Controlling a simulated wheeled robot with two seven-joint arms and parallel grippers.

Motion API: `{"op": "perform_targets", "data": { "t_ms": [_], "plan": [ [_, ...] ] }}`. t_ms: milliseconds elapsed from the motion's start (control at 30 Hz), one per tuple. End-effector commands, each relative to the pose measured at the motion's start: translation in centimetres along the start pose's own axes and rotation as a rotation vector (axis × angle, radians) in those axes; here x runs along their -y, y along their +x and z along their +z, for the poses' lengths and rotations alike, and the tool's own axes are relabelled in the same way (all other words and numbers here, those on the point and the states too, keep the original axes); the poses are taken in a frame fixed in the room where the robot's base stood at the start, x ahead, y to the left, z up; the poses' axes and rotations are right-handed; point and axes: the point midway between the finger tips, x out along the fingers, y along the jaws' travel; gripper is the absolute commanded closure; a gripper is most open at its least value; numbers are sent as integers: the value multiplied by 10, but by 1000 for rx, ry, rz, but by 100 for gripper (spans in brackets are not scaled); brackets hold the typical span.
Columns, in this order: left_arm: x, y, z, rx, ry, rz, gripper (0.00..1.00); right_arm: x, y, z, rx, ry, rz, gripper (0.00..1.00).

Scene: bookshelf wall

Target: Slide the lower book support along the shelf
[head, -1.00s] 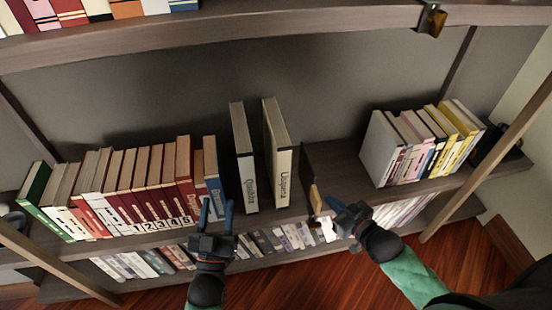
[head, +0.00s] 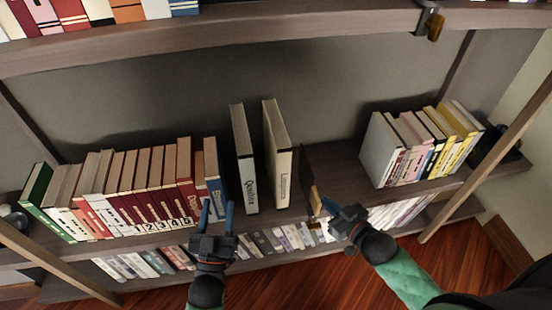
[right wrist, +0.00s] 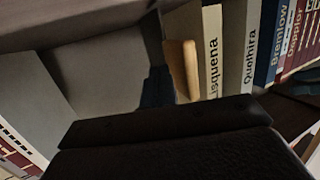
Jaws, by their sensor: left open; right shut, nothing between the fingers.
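The lower book support is a dark upright plate (head: 309,170) with a wooden, yellowish handle (head: 315,201) at its front. It stands on the middle shelf (head: 345,184), right of two tall pale books, with a gap between. My right gripper (head: 327,205) is shut and empty, with its fingertips just right of the handle; I cannot tell whether they touch it. In the right wrist view the handle (right wrist: 183,70) shows just beyond my dark fingers (right wrist: 157,87). My left gripper (head: 217,213) is open and empty, in front of the blue book near the shelf edge.
The two pale books (head: 243,160) (head: 277,155) stand apart from the long row (head: 125,190) at left. Another book group (head: 420,145) stands at right, with bare shelf between it and the support. An upper support (head: 430,22) hangs on the shelf above. More books fill the shelf below.

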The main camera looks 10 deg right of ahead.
Motion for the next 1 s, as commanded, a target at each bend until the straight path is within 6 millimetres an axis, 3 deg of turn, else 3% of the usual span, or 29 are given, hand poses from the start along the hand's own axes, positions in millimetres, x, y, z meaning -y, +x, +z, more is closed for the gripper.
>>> {"op": "perform_targets", "data": {
  "t_ms": [1000],
  "plan": [
    [-2,13,-26,1,1,0,55,46,18,-5,-1,1,0,100]
  ]
}}
